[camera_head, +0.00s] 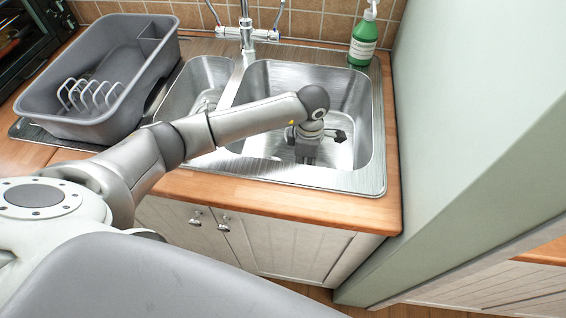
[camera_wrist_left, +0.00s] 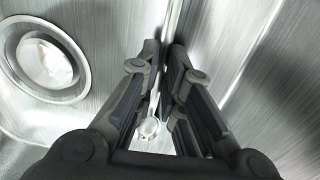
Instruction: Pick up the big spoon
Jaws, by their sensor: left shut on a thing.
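My left arm reaches into the right-hand sink basin (camera_head: 275,85) in the head view. My left gripper (camera_head: 303,160) points down there, low in the basin. In the left wrist view the fingers of this gripper (camera_wrist_left: 164,58) are nearly closed on a thin metal piece, which I take to be the big spoon (camera_wrist_left: 150,128). A small rounded shiny end shows between the fingers, and a thin bright strip runs up beyond the tips. The fingers hide most of the spoon, and the head view does not show it clearly. My right gripper is in neither view.
A round drain (camera_wrist_left: 45,62) lies left of the fingers, and steel basin walls stand close by. A grey dish rack (camera_head: 100,80) stands at left. A tap (camera_head: 246,30) and a green soap bottle (camera_head: 363,40) stand behind. A pale green wall (camera_head: 470,110) bounds the right.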

